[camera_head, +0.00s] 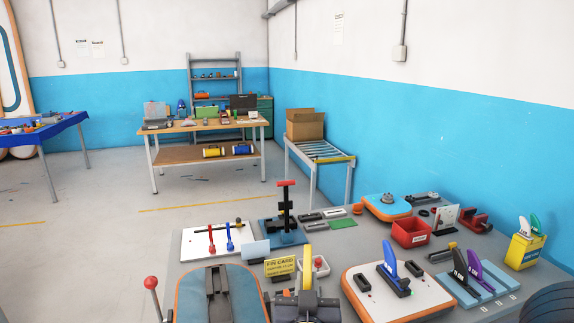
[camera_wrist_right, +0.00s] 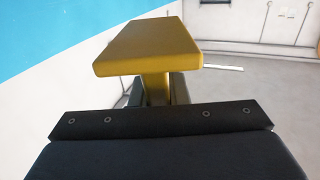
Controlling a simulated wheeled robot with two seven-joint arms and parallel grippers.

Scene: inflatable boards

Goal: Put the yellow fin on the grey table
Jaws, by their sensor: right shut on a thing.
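The yellow fin (camera_head: 307,268) stands upright out of my right gripper (camera_head: 303,295) at the bottom centre of the head view. In the right wrist view the fin (camera_wrist_right: 148,48) shows as a wide yellow slab on a narrower yellow stem, just beyond the dark gripper body. My right gripper is shut on the fin; its fingertips are mostly hidden. The grey table (camera_head: 352,240) spreads below and around this gripper, with many things on it. My left gripper is not in view.
A white board with a blue fin (camera_head: 390,262) is to the right, with a red bin (camera_head: 411,233) behind.

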